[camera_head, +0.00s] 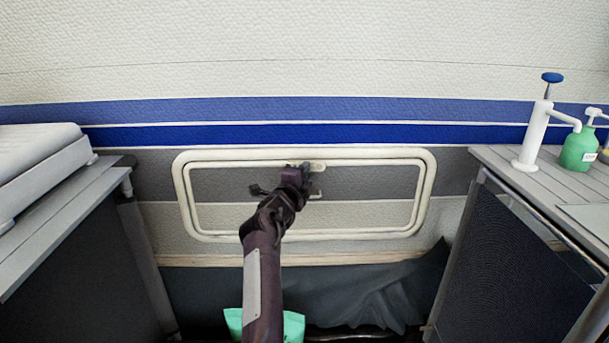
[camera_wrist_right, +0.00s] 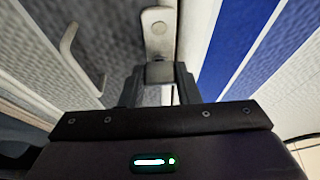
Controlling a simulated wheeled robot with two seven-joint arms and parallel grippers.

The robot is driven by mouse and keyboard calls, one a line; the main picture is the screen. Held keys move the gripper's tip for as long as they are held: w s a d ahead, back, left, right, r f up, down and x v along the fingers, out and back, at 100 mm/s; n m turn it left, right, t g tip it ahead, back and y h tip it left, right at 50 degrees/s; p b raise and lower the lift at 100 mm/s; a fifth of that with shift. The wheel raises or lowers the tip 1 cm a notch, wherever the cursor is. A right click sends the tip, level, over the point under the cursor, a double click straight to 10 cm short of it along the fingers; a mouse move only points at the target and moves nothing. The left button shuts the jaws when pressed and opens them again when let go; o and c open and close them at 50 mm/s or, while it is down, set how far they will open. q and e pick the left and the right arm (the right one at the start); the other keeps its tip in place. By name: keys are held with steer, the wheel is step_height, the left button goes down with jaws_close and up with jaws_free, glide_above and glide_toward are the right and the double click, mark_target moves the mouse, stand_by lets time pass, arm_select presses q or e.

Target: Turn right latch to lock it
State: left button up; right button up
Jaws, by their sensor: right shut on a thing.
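The hatch (camera_head: 350,218) is a pale rounded frame set in the striped wall. A pale latch (camera_head: 318,166) sits at the middle of its top edge, partly hidden behind my right gripper (camera_head: 298,172). In the right wrist view the latch (camera_wrist_right: 158,30) has a round screw head on its plate. Its lower end lies between the two fingers of the right gripper (camera_wrist_right: 160,78), which is shut on it. My left gripper is out of view.
A thin pale handle (camera_wrist_right: 70,45) stands out from the hatch panel close to the gripper. A counter on the right holds a white pump (camera_head: 535,135) and a green bottle (camera_head: 578,150). Another counter (camera_head: 60,215) is on the left. Dark cloth (camera_head: 360,290) lies below the hatch.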

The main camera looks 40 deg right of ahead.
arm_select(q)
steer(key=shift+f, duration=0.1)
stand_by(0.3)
arm_select(e)
steer(key=o, duration=1)
steer(key=shift+f, duration=0.1)
